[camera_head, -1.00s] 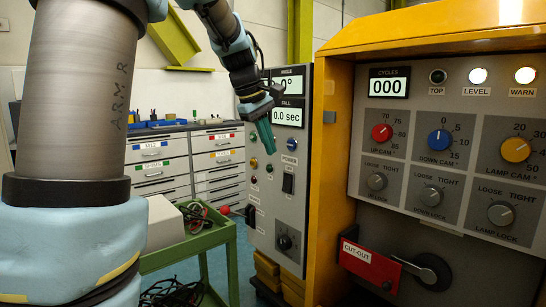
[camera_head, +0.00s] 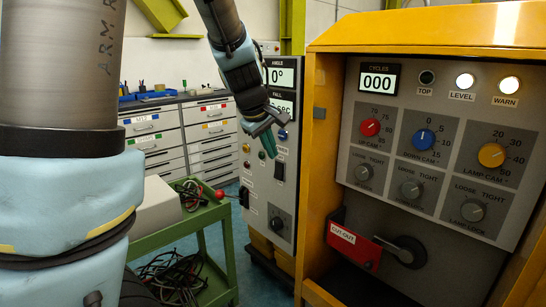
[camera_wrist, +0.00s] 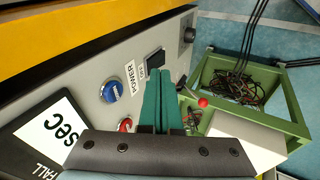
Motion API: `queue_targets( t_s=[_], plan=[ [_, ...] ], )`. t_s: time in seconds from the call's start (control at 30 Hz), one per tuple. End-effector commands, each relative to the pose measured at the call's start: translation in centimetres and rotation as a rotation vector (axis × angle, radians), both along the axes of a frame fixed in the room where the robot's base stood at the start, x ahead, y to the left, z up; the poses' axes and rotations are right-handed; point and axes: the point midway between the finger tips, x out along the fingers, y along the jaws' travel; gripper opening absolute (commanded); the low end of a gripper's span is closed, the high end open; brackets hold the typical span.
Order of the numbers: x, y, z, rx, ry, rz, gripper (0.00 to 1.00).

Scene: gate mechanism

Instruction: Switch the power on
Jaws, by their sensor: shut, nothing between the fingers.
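The power switch (camera_head: 279,171) is a black rocker on the grey side panel, below a POWER label (camera_head: 281,151). In the wrist view, the black switch (camera_wrist: 155,59) shows just past the fingertips, partly covered by them, next to the POWER label (camera_wrist: 131,76). My gripper (camera_head: 271,156) has green fingers, shut together and empty, in front of the panel just above and left of the switch. The closed fingers (camera_wrist: 160,72) point toward the switch in the wrist view. I cannot tell whether they touch it, or which way the rocker is tipped.
A blue button (camera_wrist: 112,91) and a red button (camera_wrist: 125,125) are close to the fingers. A black knob (camera_head: 277,223) sits lower on the panel. A green cart (camera_head: 190,240) with cables stands left. The yellow cabinet (camera_head: 322,140) stands right.

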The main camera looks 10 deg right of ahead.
Motion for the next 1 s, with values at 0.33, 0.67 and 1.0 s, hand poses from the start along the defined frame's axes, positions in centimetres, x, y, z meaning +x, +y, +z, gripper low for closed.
queue_targets(
  t_s=[0.33,0.67,1.0],
  plan=[
    [-3.1,3.0,0.3,0.104,-0.141,0.022,0.00],
    [-3.7,4.2,0.0,0.139,-0.178,0.031,0.00],
    [-3.5,4.1,-0.3,0.138,-0.177,0.032,0.00]
  ],
)
